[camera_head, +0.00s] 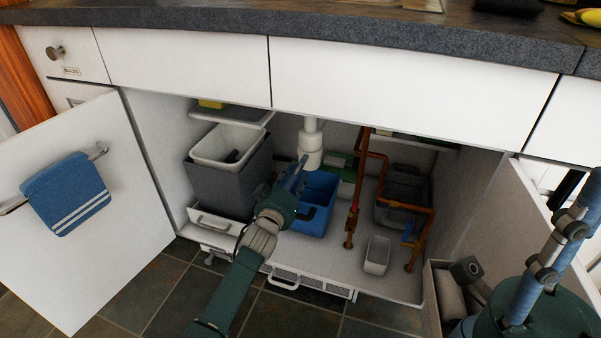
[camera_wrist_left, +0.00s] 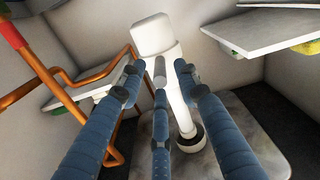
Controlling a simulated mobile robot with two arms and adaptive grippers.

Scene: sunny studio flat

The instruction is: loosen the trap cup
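The white trap cup (camera_head: 311,159) hangs below a white drain pipe (camera_head: 311,124) inside the open under-sink cabinet. In the left wrist view, which looks inverted, the cup (camera_wrist_left: 152,35) is at the top middle, beyond my fingertips. My left gripper (camera_head: 303,163) reaches in from the front, with its blue fingers pointing up beside the cup. In the left wrist view the left gripper (camera_wrist_left: 158,72) has its three fingers spread, with nothing held. Contact with the cup cannot be told. My right gripper (camera_head: 578,215) is partly cut off at the right edge, away from the cup.
A blue bin (camera_head: 318,190) stands under the cup. A grey bin (camera_head: 228,178) is at left. Copper pipes (camera_head: 357,190) rise to the right, also close in the left wrist view (camera_wrist_left: 88,76). Open doors flank the cabinet, the left one with a blue towel (camera_head: 66,194).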

